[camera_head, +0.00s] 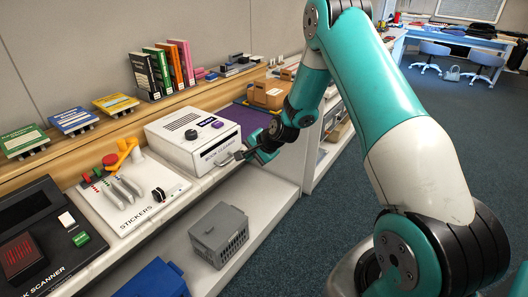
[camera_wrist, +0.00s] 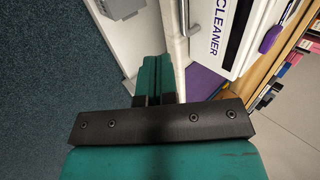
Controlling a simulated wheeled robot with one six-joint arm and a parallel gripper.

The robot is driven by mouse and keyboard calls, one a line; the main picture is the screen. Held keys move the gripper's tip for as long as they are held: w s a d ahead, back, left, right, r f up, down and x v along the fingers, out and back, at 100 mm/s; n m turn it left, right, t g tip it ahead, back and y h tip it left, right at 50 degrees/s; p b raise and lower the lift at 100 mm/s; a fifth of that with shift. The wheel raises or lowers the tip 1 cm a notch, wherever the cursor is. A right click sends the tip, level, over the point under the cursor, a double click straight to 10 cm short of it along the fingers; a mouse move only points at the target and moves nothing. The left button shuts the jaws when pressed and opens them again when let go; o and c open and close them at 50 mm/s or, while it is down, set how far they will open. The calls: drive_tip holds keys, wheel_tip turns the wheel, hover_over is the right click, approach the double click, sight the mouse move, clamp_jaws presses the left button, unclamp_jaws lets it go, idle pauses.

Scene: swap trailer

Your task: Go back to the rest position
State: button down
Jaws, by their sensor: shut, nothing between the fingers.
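My gripper (camera_head: 249,155) is in front of the white book cleaner (camera_head: 175,150), near its handle, at the right edge of its front. In the wrist view my gripper (camera_wrist: 153,78) has its green fingers together with nothing between them. The book cleaner (camera_wrist: 228,45) shows at the upper right there, with a gap between it and the fingers. In the head view I cannot tell whether the fingertips touch the handle. My arm reaches in from the right over the floor.
A grey crate (camera_head: 220,232) and blue bin (camera_head: 155,281) sit below. The carpet (camera_head: 330,205) is open to the right.

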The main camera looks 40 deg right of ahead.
drive_tip(key=v, duration=0.5)
drive_tip(key=shift+s+a+r+b, duration=0.25)
drive_tip(key=shift+a+r+b, duration=0.05)
drive_tip(key=shift+r, duration=0.1)
drive_tip(key=s+a+r+n+g+y, duration=0.1)
drive_tip(key=s+a+r+n+g, duration=0.1)
drive_tip(key=s+a+r+n, duration=0.5)
drive_tip(key=s+a+r+n+g+y, duration=0.1)
drive_tip(key=s+a+r+n+g, duration=0.3)
drive_tip(key=a, duration=0.6)
drive_tip(key=s+a+r+n, duration=0.2)
drive_tip(key=s+n, duration=0.1)
drive_tip(key=s, duration=0.3)
drive_tip(key=s+a+r+n+g, duration=0.1)
drive_tip(key=s+a+r+n, duration=0.1)
drive_tip(key=s+n, duration=0.2)
drive_tip(key=s+a+r+n, duration=0.2)
drive_tip(key=s+r+n, duration=0.1)
drive_tip(key=s, duration=0.7)
drive_tip(key=shift+s+a+g, duration=0.2)
drive_tip(key=shift+s+g, duration=0.05)
drive_tip(key=shift+g, duration=0.15)
